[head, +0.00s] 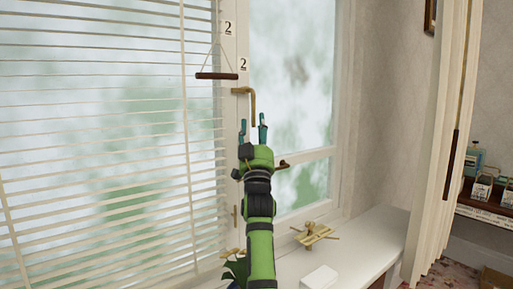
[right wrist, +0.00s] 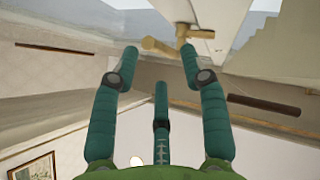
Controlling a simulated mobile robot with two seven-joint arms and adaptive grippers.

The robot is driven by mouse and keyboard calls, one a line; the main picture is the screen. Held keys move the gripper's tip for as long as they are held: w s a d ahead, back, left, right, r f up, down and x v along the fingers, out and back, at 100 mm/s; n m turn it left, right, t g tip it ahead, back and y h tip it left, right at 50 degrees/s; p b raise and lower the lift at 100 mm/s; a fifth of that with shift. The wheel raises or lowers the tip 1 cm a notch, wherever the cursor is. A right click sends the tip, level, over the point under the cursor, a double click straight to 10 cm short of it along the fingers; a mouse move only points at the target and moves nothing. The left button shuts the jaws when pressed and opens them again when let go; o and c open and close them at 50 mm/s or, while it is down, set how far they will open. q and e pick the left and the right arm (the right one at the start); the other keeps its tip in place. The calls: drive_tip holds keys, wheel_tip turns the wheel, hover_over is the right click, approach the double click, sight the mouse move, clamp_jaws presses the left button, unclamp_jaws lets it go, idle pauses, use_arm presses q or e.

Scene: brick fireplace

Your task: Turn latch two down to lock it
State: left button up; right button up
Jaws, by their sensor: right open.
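Latch two is a brass, L-shaped handle (head: 253,104) on the window frame, below the labels marked 2 (head: 243,64). In the head view its short arm runs right from the frame and its long arm hangs down. My right gripper (head: 253,128) points up with its teal fingers open, just below the latch's lower end. In the right wrist view the brass latch (right wrist: 158,46) shows beyond the fingertips (right wrist: 160,60), near the right-hand finger. Whether they touch is unclear. My left gripper is not in view.
A dark rod (head: 217,76) hangs by a cord left of the latch, near the blinds (head: 100,130). Another handle (head: 283,165) is lower on the window. A curtain (head: 440,140) hangs at right.

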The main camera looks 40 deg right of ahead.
drive_tip(key=v, duration=0.7)
drive_tip(key=shift+s, duration=0.2)
